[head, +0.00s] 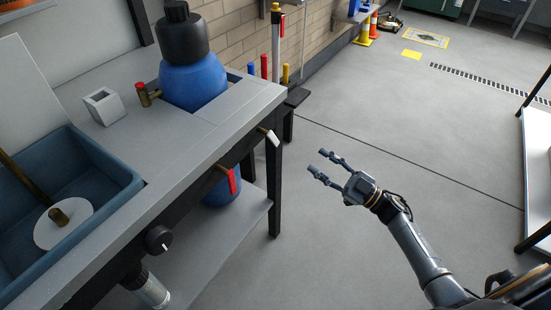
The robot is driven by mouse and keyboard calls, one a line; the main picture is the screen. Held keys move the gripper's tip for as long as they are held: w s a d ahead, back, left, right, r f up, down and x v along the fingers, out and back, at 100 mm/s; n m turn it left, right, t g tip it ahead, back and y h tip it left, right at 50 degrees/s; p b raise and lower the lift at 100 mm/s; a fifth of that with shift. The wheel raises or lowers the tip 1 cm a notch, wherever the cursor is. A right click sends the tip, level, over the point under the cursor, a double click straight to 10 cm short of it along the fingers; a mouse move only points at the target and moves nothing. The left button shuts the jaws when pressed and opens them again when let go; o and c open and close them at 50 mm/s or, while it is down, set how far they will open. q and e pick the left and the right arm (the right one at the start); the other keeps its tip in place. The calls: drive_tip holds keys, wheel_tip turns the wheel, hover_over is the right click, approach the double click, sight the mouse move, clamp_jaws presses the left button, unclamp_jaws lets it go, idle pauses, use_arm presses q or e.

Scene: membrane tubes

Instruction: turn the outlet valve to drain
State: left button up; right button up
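Several valves show at the bench, and I cannot tell by label which is the outlet valve. A red-handled valve (232,181) sits on the bench's front edge, its handle hanging down. A white-handled valve (272,138) sits farther right on the same edge, its handle slanting down. A brass valve with a red top (142,92) stands on the bench beside the blue vessel (195,82). My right gripper (318,161) is open and empty over the floor, right of the bench, apart from every valve. My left gripper is not in view.
The grey bench (190,140) fills the left side, with a blue sink (110,165), a black knob (158,239) and a lower shelf. A black bench leg (274,190) stands left of my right gripper. The floor is open on the right, up to a white shelf (537,170).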

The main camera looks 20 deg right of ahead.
sight(276, 142)
drive_tip(key=w+a+r, duration=0.1)
drive_tip(key=w+a, duration=0.1)
drive_tip(key=a, duration=0.1)
drive_tip(key=w+a+r+n+g+y, duration=0.1)
drive_tip(key=w+a+r, duration=0.1)
drive_tip(key=a, duration=0.2)
drive_tip(key=w+a+r+n+y+b, duration=0.1)
drive_tip(key=w+a, duration=0.2)
drive_tip(key=shift+w+a+r+g, duration=0.1)
drive_tip(key=shift+a+r+g, duration=0.05)
drive_tip(key=shift+r+g, duration=0.2)
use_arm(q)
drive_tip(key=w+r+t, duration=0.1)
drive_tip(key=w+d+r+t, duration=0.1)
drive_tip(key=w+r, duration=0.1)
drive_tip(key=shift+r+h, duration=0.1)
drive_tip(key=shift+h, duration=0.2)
use_arm(e)
drive_tip(key=shift+w+a, duration=0.2)
drive_tip(key=shift+a, duration=0.05)
drive_tip(key=shift+c, duration=0.4)
clamp_jaws()
